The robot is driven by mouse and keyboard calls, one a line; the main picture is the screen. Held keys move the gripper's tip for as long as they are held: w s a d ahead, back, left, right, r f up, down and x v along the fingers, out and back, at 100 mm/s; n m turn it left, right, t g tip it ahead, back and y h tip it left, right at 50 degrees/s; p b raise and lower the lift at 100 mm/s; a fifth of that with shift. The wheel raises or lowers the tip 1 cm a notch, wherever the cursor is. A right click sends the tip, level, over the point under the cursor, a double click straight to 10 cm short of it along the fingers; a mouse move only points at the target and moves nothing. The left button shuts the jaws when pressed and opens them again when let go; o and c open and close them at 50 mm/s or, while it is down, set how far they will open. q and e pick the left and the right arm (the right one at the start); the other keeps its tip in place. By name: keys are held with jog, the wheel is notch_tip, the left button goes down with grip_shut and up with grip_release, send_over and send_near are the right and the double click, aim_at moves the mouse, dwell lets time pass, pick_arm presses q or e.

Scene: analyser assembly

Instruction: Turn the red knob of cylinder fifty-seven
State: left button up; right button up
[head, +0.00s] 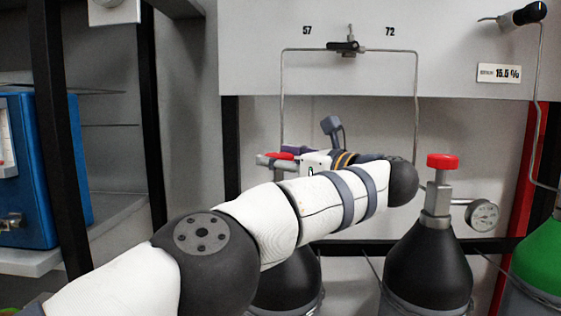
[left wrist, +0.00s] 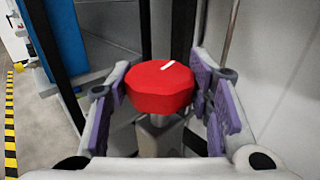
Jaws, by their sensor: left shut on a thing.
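The red knob of cylinder fifty-seven (left wrist: 160,90) is in the middle of the left wrist view, with a white mark on its top. In the head view only a bit of this knob (head: 279,156) shows behind my left gripper (head: 290,152). My left gripper (left wrist: 162,95) is shut on the knob, with a purple-padded finger on each side. The black body of cylinder fifty-seven (head: 288,280) is largely hidden by my left arm. My right gripper is in neither view.
A second black cylinder (head: 430,265), below the number 72, has its own red knob (head: 442,160) and a gauge (head: 482,214) to the right. A green cylinder (head: 540,250) stands at the right edge. Thin metal pipes (head: 282,100) hang from the wall panel. A blue device (head: 25,170) stands left.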

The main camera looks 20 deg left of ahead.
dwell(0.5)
pick_arm(q)
jog(key=o, duration=1.1)
jog(key=shift+a, duration=0.1)
jog(key=shift+o, duration=0.2)
